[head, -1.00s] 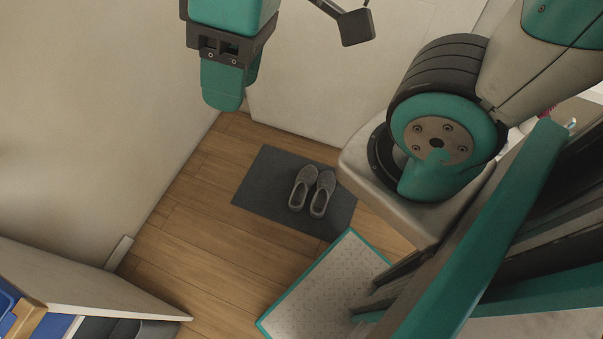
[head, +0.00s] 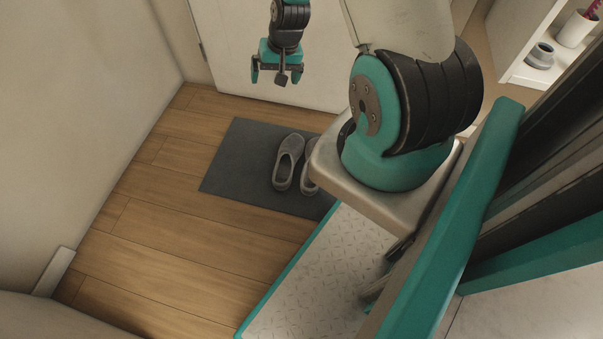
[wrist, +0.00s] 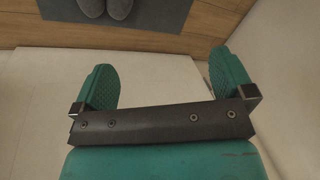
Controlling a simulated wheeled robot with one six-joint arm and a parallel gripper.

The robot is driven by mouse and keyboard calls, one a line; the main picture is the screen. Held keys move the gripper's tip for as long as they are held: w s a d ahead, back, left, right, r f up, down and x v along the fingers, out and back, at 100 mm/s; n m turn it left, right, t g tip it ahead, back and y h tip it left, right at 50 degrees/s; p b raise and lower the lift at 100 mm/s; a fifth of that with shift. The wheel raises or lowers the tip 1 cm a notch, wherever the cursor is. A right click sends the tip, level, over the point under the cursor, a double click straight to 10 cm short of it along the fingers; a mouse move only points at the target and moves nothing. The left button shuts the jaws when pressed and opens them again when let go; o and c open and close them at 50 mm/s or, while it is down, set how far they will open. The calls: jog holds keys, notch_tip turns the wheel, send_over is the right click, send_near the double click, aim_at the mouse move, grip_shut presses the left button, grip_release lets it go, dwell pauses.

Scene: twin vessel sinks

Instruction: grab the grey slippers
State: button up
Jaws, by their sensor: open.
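The grey slippers (head: 288,162) lie side by side on a dark grey mat (head: 232,165) on the wooden floor. In the head view my arm's base partly hides the right slipper. Their ends also show at the top edge of the wrist view (wrist: 105,8), above and left of the fingers. My gripper (head: 276,75) is open and empty, in front of the pale door panel in the head view. In the wrist view its two teal fingers (wrist: 167,82) stand wide apart with nothing between them. The gripper is apart from the slippers and the mat.
A pale door panel (head: 228,60) and a beige wall (head: 80,110) border the mat's corner. Wooden floor (head: 170,250) is clear left of and below the mat. A white shelf (head: 522,75) with a grey cup-like item (head: 541,56) stands at the upper right.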

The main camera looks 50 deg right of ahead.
jog(key=s+d+f+m+h+b, duration=0.1)
jog(key=s+d+f+m+b, duration=0.2)
jog(key=f, duration=0.6)
jog(key=s+d+f+b, duration=0.3)
jog(key=s+f, duration=0.1)
jog(key=f, duration=0.6)
jog(key=s+d+f+m+h+b, duration=0.1)
jog(key=s+d+f+m+b, duration=0.2)
jog(key=f, duration=0.6)
jog(key=shift+n+g, duration=0.3)
jog(key=shift+n, duration=0.3)
jog(key=f+b, duration=0.2)
jog(key=f, duration=0.1)
jog(key=f+b, duration=0.2)
jog(key=f, duration=0.2)
jog(key=w+f+b, duration=0.1)
jog(key=f+b, duration=0.2)
jog(key=f, duration=0.1)
jog(key=shift+d+f, duration=0.2)
jog(key=shift+d, duration=0.1)
jog(key=f+b, duration=0.2)
jog(key=w+f+b, duration=0.1)
jog(key=f+b, duration=0.1)
jog(key=f, duration=0.1)
jog(key=shift+w+d+f+b, duration=0.1)
jog(key=shift+d+f+b, duration=0.1)
jog(key=shift+f+b, duration=0.2)
jog(key=shift+r, duration=0.2)
jog(key=c, duration=0.9)
jog(key=shift+c, duration=0.2)
